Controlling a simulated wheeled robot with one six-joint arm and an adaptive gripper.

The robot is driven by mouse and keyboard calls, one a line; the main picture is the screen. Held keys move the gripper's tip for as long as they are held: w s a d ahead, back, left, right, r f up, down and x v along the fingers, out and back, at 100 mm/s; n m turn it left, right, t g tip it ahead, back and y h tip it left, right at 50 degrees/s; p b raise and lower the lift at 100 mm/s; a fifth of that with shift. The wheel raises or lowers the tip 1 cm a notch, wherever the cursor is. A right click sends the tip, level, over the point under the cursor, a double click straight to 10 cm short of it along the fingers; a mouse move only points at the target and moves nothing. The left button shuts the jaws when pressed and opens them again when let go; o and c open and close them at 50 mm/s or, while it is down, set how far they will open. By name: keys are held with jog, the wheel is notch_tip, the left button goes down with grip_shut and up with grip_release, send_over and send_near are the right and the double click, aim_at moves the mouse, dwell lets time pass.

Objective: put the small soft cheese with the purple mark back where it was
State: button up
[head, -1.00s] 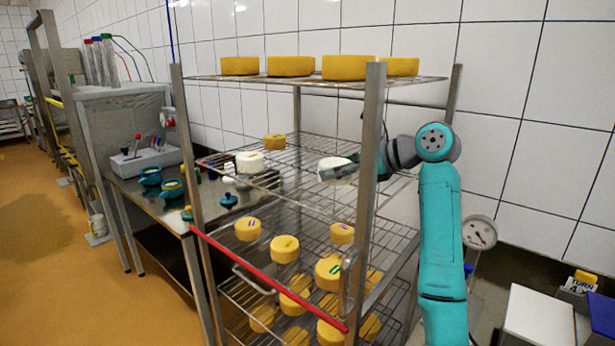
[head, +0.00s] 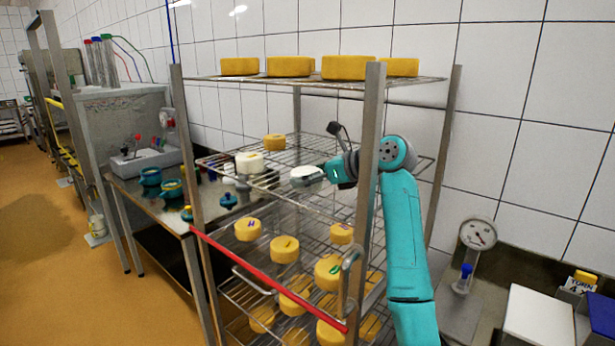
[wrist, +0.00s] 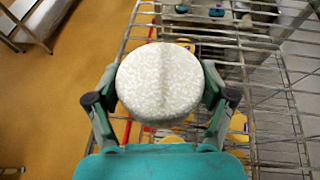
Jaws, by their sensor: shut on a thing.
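My gripper (head: 308,180) is shut on a small round white cheese (head: 304,172), over the middle wire shelf (head: 335,205). In the wrist view the held cheese (wrist: 160,82) sits between the two fingers, its pale top facing the camera. A faint line crosses that top; I see no purple mark on it. Whether its underside touches the shelf I cannot tell. Another white cheese (head: 249,163) stands on the same shelf to the left, with a small mark on top. A yellow cheese (head: 274,142) stands behind it.
A steel rack post (head: 369,190) stands in front of my arm. Several large yellow cheeses (head: 348,68) rest on the top shelf, and several small marked ones (head: 285,250) lower down. A red bar (head: 265,280) crosses the rack's front. The middle shelf has bare wire around the gripper.

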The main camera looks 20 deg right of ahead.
jog(key=shift+f, duration=0.1)
jog(key=o, duration=0.8)
jog(key=shift+s+d+r, duration=0.15)
jog(key=shift+d+r, duration=0.1)
jog(key=v, duration=1.1)
jog(key=shift+s+r, duration=0.15)
jog(key=shift+s, duration=0.05)
jog(key=shift+d, duration=0.1)
